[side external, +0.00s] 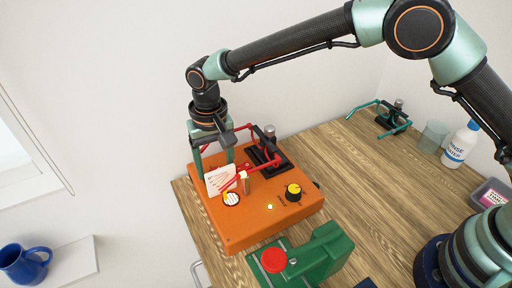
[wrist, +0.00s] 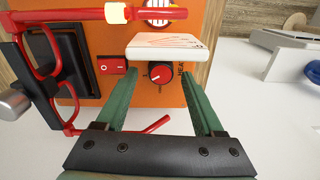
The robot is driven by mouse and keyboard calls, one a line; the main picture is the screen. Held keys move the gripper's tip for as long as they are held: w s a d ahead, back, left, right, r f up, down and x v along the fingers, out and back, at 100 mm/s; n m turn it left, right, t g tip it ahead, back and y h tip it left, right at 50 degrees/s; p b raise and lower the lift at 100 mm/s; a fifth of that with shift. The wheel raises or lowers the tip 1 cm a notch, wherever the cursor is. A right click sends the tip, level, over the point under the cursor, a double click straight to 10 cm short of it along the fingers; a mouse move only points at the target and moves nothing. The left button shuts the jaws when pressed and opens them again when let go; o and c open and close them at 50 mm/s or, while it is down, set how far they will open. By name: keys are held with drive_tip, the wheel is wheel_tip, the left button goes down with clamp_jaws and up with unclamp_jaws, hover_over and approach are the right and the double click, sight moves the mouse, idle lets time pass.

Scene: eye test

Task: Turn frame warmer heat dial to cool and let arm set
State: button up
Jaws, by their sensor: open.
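The frame warmer (side external: 250,225) is an orange box on the wooden table. In the wrist view, its red heat dial (wrist: 160,75) has a white pointer mark aimed left and slightly down; the HEAT lettering (wrist: 181,70) stands to its right. My gripper (wrist: 161,82) is open, its green fingers on either side of the dial with visible gaps. Whether it touches the dial cannot be told. From the side, my gripper (side external: 215,170) reaches down at the box's far left; that dial is hidden there. The red glasses frame (side external: 262,165) rests at the warmer's top, a pale band on its arm (wrist: 115,12).
A white card (wrist: 165,46) stands close above the dial. A red rocker switch (wrist: 112,66) is left of it. A green block with a red knob (side external: 273,260) stands in front.

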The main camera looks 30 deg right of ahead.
drive_tip(key=shift+f, duration=0.35)
clamp_jaws()
drive_tip(key=n, duration=0.5)
drive_tip(key=shift+w+n, duration=0.1)
drive_tip(key=shift+n, duration=0.2)
drive_tip(key=n, duration=0.5)
drive_tip(key=shift+r, duration=0.1)
drive_tip(key=shift+n, duration=0.4)
